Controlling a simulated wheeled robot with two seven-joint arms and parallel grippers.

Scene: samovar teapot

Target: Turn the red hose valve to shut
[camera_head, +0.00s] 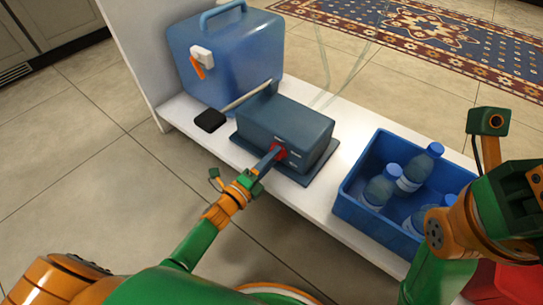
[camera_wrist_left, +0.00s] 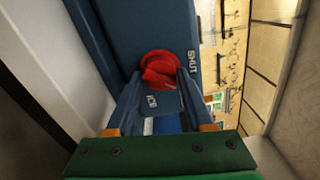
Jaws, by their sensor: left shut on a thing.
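The red hose valve (camera_head: 279,152) is on the front face of a blue-grey box (camera_head: 286,124). My left gripper (camera_head: 270,157) reaches it from the front, its dark fingers closed on the valve. In the left wrist view the round red valve (camera_wrist_left: 158,62) sits between the tips of my left gripper (camera_wrist_left: 158,76). The word SHUT is printed on the box to the right of the valve. Another label lies between the fingers, too small to read surely. My right gripper's hand (camera_head: 512,195) is at the right edge; its fingers do not show clearly.
A blue water container (camera_head: 228,62) with a white-and-orange tap stands behind the box. A black pad (camera_head: 210,121) lies left of the box. A blue crate (camera_head: 350,211) with several bottles stands to the right on the white shelf (camera_head: 176,108). A red container (camera_head: 512,285) shows lower right.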

